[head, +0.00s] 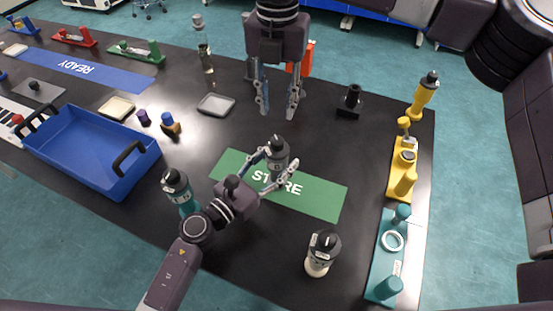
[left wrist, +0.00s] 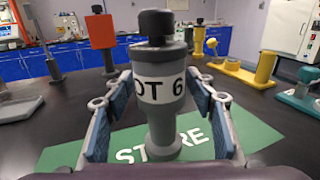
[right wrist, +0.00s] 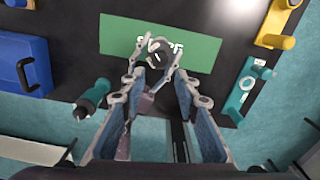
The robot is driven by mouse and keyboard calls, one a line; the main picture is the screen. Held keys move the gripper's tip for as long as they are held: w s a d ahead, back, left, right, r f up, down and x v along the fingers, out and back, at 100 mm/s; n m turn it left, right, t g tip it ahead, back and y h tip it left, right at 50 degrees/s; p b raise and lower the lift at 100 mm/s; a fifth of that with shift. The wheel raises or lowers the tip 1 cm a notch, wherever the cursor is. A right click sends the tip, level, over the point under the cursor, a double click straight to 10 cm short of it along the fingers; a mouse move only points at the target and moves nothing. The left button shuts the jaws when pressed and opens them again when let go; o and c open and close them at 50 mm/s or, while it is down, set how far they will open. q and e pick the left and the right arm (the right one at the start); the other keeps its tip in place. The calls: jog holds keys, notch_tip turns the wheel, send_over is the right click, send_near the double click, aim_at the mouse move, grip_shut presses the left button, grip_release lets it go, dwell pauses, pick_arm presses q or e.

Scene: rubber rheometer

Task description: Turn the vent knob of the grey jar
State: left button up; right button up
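The grey jar (head: 278,158) has a dark top and stands upright over the green STORE mat (head: 322,198). In the left wrist view the jar (left wrist: 160,115) shows a white label ending in "OT 6" and a black knob (left wrist: 165,22) on top. My left gripper (head: 280,160) has its fingers on both sides of the jar body, and they appear to touch it. My right gripper (head: 279,106) is open and empty, pointing down behind the jar in the head view. In the right wrist view the jar top (right wrist: 156,46) lies beyond the right fingertips (right wrist: 160,80).
A teal jar (head: 180,192) stands left of my left arm and a white jar (head: 319,258) stands front right. A blue bin (head: 85,150) is on the left. Yellow (head: 402,170) and teal (head: 388,250) fixtures line the right edge.

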pick_arm(q)
jog(key=c, duration=1)
pick_arm(e)
jog(key=shift+o, duration=1.7)
jog(key=shift+s+a+f, duration=0.2)
jog(key=shift+a+f, duration=0.05)
jog(key=s+a+f+n+g+y, duration=0.3)
jog(key=s+a+f+n+y, duration=0.1)
jog(key=s+a+n, duration=0.15)
jog(key=n+t+y, duration=1)
jog(key=n+y, duration=0.1)
jog(key=y, duration=0.2)
send_near(284, 144)
jog(key=x, duration=1.1)
jog(key=shift+a+r, duration=0.2)
jog(key=shift+a, duration=0.2)
